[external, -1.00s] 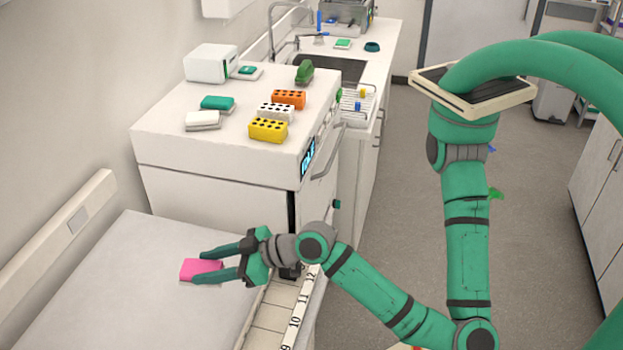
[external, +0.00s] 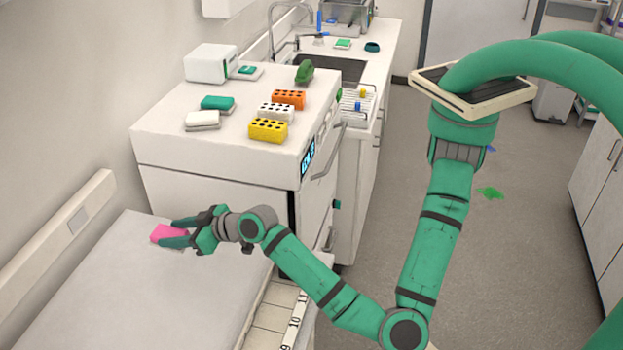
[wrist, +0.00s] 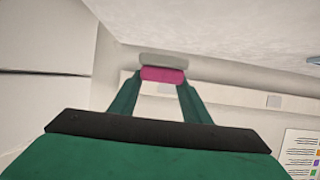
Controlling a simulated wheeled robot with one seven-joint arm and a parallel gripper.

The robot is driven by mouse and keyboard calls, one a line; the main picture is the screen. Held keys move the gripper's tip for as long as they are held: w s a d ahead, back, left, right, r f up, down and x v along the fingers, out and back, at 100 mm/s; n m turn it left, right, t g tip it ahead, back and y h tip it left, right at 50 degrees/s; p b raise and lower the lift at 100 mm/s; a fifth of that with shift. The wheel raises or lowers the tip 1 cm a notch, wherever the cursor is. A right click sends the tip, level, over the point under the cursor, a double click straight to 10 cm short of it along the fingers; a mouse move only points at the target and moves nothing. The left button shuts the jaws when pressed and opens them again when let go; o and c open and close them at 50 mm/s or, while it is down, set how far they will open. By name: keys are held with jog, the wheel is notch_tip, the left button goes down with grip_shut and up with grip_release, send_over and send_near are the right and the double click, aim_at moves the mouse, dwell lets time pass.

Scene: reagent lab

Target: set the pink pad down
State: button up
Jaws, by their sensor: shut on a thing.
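The pink pad (external: 167,234) is between the fingertips of my gripper (external: 176,234), over the far part of the grey-white bench top at the left in the external view. My gripper is shut on it. In the wrist view the pink pad (wrist: 162,75) shows between the two green fingers, with a grey layer along its upper side. I cannot tell whether the pad touches the bench top or is held above it.
The bench top (external: 130,280) is otherwise bare. A white machine (external: 230,180) stands close behind my gripper, with yellow (external: 268,130), white and orange racks and two small pads on top. A wall rail (external: 60,240) runs along the left.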

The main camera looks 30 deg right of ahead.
send_over(169, 266)
notch_tip(169, 266, down, 5)
jog(key=shift+d+f, duration=0.15)
jog(key=shift+f, duration=0.05)
notch_tip(169, 266, down, 3)
jog(key=shift+f, duration=0.15)
jog(key=o, duration=1.2)
jog(key=v, duration=1.2)
